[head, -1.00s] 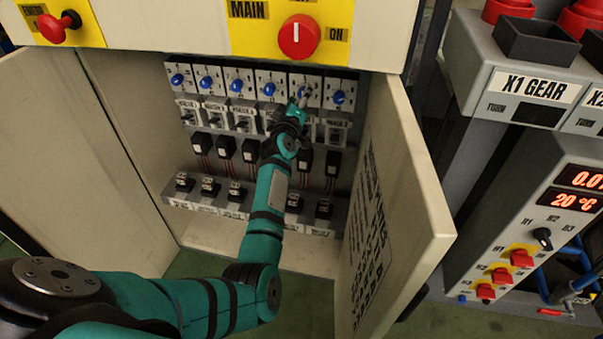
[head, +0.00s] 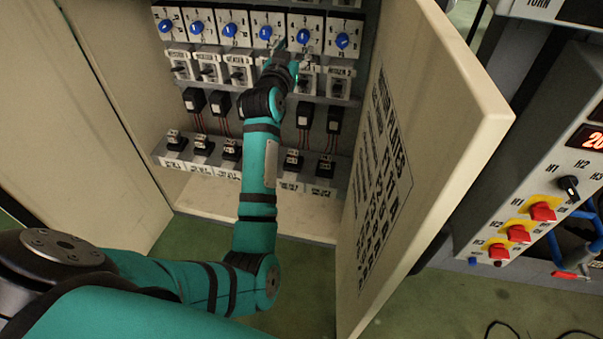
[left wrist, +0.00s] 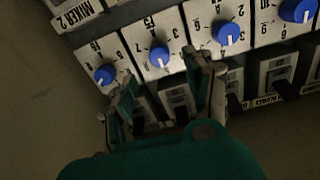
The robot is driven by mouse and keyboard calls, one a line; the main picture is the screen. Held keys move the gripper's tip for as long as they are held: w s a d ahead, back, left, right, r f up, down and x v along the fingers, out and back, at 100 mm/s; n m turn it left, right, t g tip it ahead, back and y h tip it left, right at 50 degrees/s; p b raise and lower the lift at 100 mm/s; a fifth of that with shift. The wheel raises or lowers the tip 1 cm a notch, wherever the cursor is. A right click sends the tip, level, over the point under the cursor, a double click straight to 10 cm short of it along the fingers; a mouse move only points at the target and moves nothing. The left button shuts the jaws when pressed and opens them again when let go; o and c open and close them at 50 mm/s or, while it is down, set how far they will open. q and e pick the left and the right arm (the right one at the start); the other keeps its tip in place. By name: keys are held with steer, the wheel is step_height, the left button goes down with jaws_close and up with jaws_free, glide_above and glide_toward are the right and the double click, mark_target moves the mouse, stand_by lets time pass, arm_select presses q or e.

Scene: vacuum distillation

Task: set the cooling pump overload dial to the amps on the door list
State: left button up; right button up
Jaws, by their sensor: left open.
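A row of blue dials sits on white scale plates inside the open cabinet. The second from the right (head: 303,36) and the rightmost dial (head: 342,40) are uncovered in the head view. Small labels are unreadable there, so I cannot tell which is the cooling pump's. My left gripper (head: 280,52) is at the row, just left of and below the second dial from the right. In the left wrist view the open, empty fingers (left wrist: 163,78) lie either side of that dial (left wrist: 159,55), apart from it. The door list (head: 385,165) is on the right door; its figures are too small to read.
The open right door (head: 465,110) stands out beside my arm, and the left door (head: 75,120) is open too. Switches, black relays and small terminal blocks fill the rows below the dials. A grey control panel (head: 530,170) stands to the right.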

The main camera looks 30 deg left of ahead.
arm_select(q)
steer(key=p+v, duration=0.2)
steer(key=v, duration=1)
steer(key=s+d+f+m+g+h+p, duration=0.1)
steer(key=s+d+f+g, duration=0.1)
steer(key=f, duration=0.9)
steer(key=s+d+f+m+g+h+p, duration=0.1)
steer(key=d+f+g, duration=0.3)
steer(key=f, duration=0.7)
steer(key=shift+s+d+f+h+p, duration=0.15)
steer(key=shift+s+d+h+p, duration=0.4)
steer(key=shift+d+h, duration=0.25)
